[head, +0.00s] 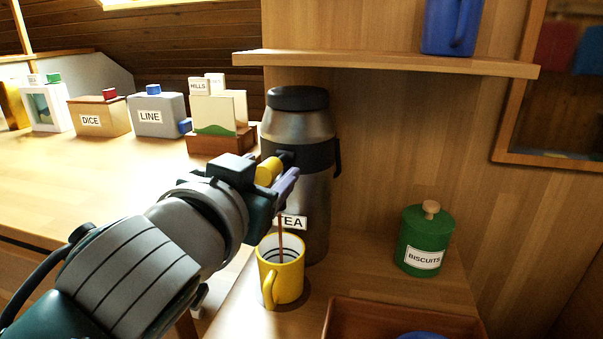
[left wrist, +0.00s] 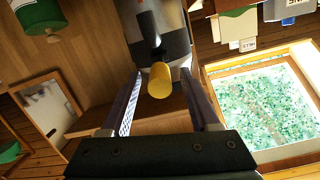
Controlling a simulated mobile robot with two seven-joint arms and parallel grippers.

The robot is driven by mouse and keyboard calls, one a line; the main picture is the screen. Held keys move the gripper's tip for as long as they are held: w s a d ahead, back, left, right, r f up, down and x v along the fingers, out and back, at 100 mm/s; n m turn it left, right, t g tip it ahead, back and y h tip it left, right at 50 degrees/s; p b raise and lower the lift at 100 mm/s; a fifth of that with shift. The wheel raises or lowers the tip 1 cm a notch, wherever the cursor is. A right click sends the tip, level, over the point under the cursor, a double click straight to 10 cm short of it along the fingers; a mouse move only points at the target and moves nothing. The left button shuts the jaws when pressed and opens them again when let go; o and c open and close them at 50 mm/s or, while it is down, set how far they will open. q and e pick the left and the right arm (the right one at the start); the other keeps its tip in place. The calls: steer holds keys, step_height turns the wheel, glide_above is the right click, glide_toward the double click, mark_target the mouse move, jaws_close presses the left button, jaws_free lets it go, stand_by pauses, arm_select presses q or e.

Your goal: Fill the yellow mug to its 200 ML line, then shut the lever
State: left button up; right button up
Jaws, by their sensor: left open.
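The yellow mug (head: 287,279) stands upright on the wooden surface under the spout of the grey tea urn (head: 316,195). A thin dark red-brown stream falls into the mug. Dark lines show on its white inner wall; I cannot read the 200 ML line or tell the liquid level. The lever has a yellow tip (head: 268,171), which also shows in the left wrist view (left wrist: 160,81). My left gripper (head: 283,179) is at the lever, its open fingers on either side of the yellow tip. The TEA label is partly hidden behind the gripper and mug. My right gripper is out of view.
A green BISCUITS tin (head: 426,243) stands right of the urn, with a brown tray (head: 400,316) in front. A shelf (head: 390,64) with a blue mug (head: 452,25) is above. The DICE box (head: 99,117) and LINE box (head: 158,115) stand on the left counter.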

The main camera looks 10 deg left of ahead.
arm_select(q)
steer(key=s+r+p, duration=0.1)
steer(key=s, duration=0.7)
steer(key=shift+s+a+r, duration=0.15)
